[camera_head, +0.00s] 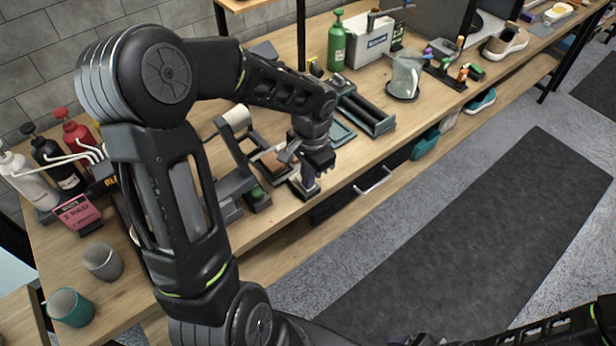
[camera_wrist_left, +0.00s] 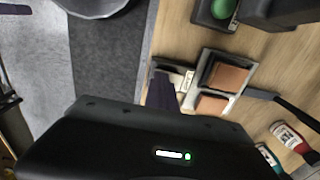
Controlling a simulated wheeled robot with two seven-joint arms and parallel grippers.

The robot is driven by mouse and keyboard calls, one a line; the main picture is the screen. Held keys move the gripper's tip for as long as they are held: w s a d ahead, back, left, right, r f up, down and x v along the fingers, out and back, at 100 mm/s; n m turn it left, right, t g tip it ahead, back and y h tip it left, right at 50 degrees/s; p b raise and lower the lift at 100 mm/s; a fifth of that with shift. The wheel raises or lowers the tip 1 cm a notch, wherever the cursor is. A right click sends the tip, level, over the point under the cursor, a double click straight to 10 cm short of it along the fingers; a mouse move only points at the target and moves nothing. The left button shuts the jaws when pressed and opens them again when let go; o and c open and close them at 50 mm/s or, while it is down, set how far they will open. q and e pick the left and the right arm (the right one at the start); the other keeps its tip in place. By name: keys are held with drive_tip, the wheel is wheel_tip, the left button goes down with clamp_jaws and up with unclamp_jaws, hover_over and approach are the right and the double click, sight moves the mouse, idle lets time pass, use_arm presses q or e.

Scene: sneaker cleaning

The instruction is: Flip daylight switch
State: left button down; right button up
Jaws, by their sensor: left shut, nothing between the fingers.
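My left gripper (camera_head: 308,182) is shut and empty, pointing down over the front edge of the workbench. Its dark purple fingertips (camera_wrist_left: 162,92) also show in the left wrist view. They are at a small dark switch box (camera_wrist_left: 187,80) with a pale label plate, which I take to be the daylight switch. In the head view this box (camera_head: 294,187) is partly hidden by the gripper. I cannot tell whether the fingers touch it or which way the switch is set. My right gripper is not in view; only part of the right arm shows at the bottom right.
A tray with brown pads (camera_wrist_left: 228,76) lies beside the box. A green button (camera_head: 257,193) is to its left. A dark partitioned tray (camera_head: 366,114), glass pitcher (camera_head: 405,76) and green bottle (camera_head: 337,45) stand farther along the bench (camera_head: 437,117). Pump bottles (camera_head: 75,135) stand at left.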

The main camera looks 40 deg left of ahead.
use_arm(q)
drive_tip(key=shift+w+a+r+p, duration=0.1)
drive_tip(key=shift+a+p, duration=0.1)
drive_tip(key=shift+a, duration=0.2)
drive_tip(key=shift+w+a+r+p, duration=0.1)
drive_tip(key=shift+a+p, duration=0.05)
drive_tip(key=shift+a, duration=0.2)
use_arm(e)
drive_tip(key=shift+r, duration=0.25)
use_arm(q)
drive_tip(key=shift+r, duration=0.25)
drive_tip(key=r+p, duration=0.1)
drive_tip(key=r, duration=0.1)
drive_tip(key=r+p, duration=0.1)
drive_tip(key=p, duration=0.1)
drive_tip(key=shift+d+r, duration=0.35)
wheel_tip(320, 180, up, 10)
drive_tip(key=d+b, duration=0.1)
drive_tip(key=b, duration=0.1)
drive_tip(key=shift+s+d+f, duration=0.25)
drive_tip(key=shift+s+d, duration=0.1)
drive_tip(key=shift+d, duration=0.05)
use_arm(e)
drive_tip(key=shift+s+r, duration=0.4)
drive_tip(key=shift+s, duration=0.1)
